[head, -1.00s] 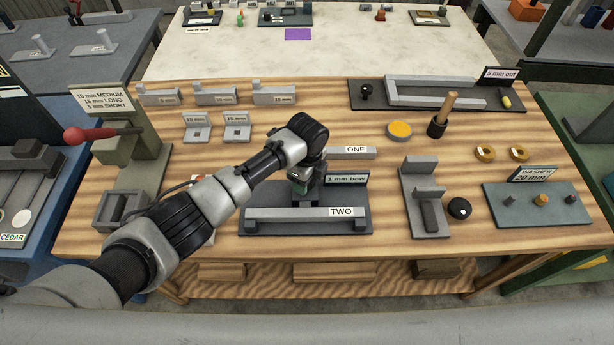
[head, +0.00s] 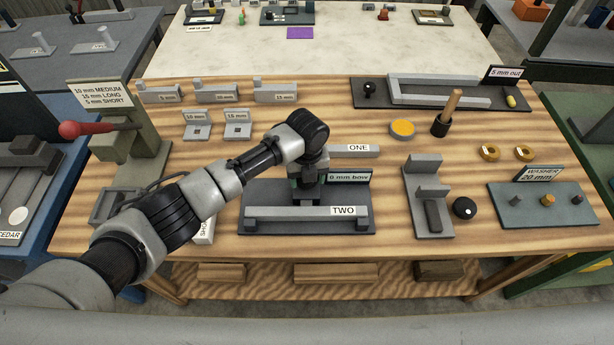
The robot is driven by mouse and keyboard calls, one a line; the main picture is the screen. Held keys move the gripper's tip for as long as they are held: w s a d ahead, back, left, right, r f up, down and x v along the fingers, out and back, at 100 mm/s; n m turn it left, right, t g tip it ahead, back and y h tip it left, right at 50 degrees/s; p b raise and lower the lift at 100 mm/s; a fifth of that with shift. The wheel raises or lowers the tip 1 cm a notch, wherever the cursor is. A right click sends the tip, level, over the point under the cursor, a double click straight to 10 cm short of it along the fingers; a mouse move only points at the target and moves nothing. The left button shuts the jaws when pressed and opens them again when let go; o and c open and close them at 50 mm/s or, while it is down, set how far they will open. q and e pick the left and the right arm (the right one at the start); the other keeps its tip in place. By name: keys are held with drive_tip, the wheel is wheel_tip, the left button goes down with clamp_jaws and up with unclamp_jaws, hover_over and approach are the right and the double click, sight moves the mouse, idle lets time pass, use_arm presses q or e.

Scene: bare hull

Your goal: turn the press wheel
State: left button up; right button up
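A dark press fixture (head: 352,226) stands at the front middle of the wooden bench, with a grey bar labelled TWO (head: 275,211) across its front. A small sign (head: 350,178), reading roughly "8 mm bow", stands behind the bar. My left arm reaches in from the left, and my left gripper (head: 309,184) points down over the middle of the fixture, just behind the bar. The wrist and gripper cover that spot, so I cannot make out the press wheel or whether the fingers touch it. The finger opening is hidden. My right gripper is not in view.
A bar labelled ONE (head: 354,150) lies just behind the fixture. A grey stepped block (head: 428,195) and a black knob (head: 464,208) stand to the right.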

use_arm(q)
drive_tip(key=shift+w+r+m, duration=0.1)
drive_tip(key=shift+r+m, duration=0.05)
drive_tip(key=shift+m, duration=0.35)
drive_tip(key=o, duration=0.9)
wheel_tip(320, 180, up, 11)
drive_tip(key=shift+f+b, duration=0.15)
drive_tip(key=shift+b, duration=1.05)
drive_tip(key=shift+f, duration=0.1)
